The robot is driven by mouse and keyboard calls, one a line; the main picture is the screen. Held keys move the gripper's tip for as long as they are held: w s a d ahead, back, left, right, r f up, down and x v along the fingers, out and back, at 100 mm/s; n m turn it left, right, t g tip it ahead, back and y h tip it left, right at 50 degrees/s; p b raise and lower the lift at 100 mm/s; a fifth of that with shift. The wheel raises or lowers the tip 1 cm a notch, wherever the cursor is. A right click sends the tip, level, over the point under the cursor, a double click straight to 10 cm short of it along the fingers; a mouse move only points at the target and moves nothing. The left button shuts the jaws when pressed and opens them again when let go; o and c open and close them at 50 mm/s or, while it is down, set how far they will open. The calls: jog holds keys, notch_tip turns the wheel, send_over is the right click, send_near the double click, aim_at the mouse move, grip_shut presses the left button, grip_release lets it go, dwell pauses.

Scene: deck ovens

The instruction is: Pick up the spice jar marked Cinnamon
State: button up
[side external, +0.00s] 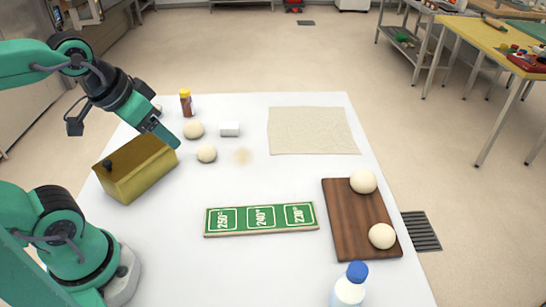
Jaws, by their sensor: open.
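A spice jar (186,104) with a yellow cap and brown contents stands upright near the back left edge of the white table. Its label is too small to read, so I cannot tell whether it says Cinnamon. My gripper (170,141) hangs over the left side of the table, pointing down and to the right, in front of the jar and apart from it. It is open and I see nothing held in it. A small pale thing shows partly behind my gripper and cannot be made out.
A gold box (136,172) stands below my gripper. Dough balls (193,129) (206,154) and a white block (229,129) lie near the jar.

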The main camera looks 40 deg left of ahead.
jog(key=w+a+r+n+g, duration=0.1)
jog(key=w+a+r, duration=0.2)
jog(key=w, duration=0.3)
jog(key=w+a+r+g, duration=0.1)
jog(key=w+a+r, duration=0.15)
jog(key=w, duration=0.35)
jog(key=n+g, duration=0.2)
send_over(184, 90)
jog(key=d, duration=1.2)
notch_tip(184, 90, down, 9)
jog(key=shift+g, duration=0.8)
jog(key=a+f, duration=1.1)
jog(key=shift+a+f, duration=0.25)
jog(key=shift+a, duration=0.05)
jog(key=shift+f, duration=1.3)
